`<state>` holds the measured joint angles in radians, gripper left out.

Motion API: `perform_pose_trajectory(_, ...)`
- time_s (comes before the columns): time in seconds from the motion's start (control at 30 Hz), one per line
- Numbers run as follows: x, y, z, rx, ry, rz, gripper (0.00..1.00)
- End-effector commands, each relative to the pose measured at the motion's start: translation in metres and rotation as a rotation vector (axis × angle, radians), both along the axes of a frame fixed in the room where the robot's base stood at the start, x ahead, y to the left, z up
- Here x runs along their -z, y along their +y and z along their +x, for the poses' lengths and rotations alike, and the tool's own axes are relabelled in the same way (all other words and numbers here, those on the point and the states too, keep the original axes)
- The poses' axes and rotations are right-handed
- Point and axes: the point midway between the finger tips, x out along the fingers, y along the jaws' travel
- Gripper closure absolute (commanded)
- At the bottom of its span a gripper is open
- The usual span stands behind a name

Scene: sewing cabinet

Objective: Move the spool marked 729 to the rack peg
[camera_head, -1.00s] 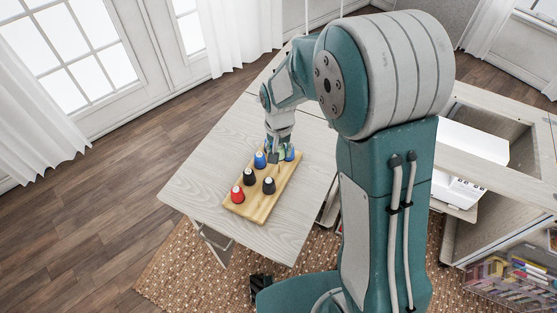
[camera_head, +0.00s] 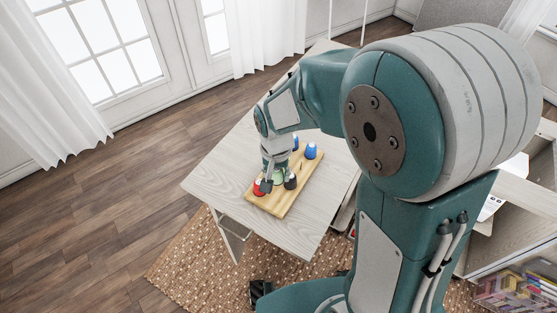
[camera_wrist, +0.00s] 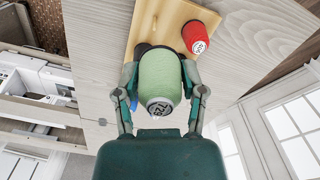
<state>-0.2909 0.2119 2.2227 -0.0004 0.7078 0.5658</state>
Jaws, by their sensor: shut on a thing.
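A pale green spool (camera_wrist: 160,75) is held between the two fingers of my gripper (camera_wrist: 162,98) in the wrist view. Its white end label carries dark digits that look like 729. In the head view my gripper (camera_head: 272,182) is low over the near end of the wooden rack (camera_head: 300,188), with the green spool (camera_head: 279,178) partly hidden behind it. The red spool (camera_head: 258,188) stands just left of it and a black spool (camera_head: 290,183) just right. Any peg beneath the green spool is hidden.
The red spool (camera_wrist: 195,37) is close to the held spool. A dark spool (camera_wrist: 143,48) shows partly behind it.

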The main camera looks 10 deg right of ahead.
Motion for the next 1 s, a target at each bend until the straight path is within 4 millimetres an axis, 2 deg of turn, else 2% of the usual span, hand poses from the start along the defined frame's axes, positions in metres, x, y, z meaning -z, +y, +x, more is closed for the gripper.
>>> perform_pose_trajectory(0.17, 0.007, -0.004, -0.004, 0.006, 0.001, 0.004, 0.73)
perform_pose_trajectory(0.5, 0.050, 0.000, -0.004, 0.004, 0.003, -0.001, 0.73)
perform_pose_trajectory(1.0, 0.046, 0.004, -0.004, 0.005, -0.001, 0.003, 0.73)
